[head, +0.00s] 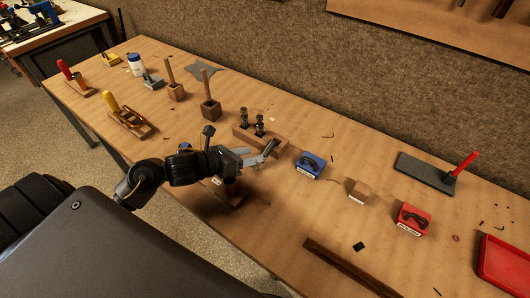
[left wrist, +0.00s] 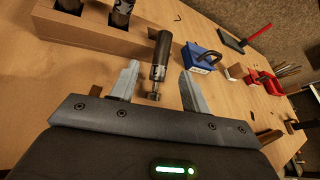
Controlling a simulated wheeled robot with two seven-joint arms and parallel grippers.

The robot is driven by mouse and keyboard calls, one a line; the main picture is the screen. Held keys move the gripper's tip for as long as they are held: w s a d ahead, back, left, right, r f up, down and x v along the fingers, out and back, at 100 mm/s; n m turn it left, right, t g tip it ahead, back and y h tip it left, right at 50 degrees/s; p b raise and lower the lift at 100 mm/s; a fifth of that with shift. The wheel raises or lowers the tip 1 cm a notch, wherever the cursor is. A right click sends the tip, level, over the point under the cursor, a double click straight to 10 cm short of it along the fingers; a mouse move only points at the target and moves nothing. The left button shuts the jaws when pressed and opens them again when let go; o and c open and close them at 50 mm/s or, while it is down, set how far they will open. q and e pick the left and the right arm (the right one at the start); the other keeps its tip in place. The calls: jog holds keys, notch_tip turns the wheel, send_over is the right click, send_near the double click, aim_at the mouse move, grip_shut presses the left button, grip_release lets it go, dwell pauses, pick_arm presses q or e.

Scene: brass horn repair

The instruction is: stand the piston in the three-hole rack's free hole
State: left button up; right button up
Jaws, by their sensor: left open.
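The wooden three-hole rack (head: 240,135) stands mid-table, and it also shows in the left wrist view (left wrist: 100,38). Two dark pistons stand upright in it, one (head: 245,113) beside the other (head: 259,125). A third dark piston (left wrist: 161,58) is at the rack's right end, tilted, with its thin stem end toward my left gripper. Its contact with the rack's end hole is unclear. My left gripper (head: 260,156) is open. In the left wrist view its fingers (left wrist: 159,76) lie either side of the piston's lower part, with gaps showing. My right gripper is not in view.
A blue box (head: 310,166) stands close to the rack's right end. Farther right are a wooden block (head: 358,191), a red box (head: 413,219) and a red tray (head: 503,262). A dark strip (head: 345,266) lies along the front.

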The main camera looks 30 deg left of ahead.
aim_at(263, 153)
pick_arm(q)
jog(key=x, duration=0.4)
jog(key=shift+d, duration=0.1)
grip_shut()
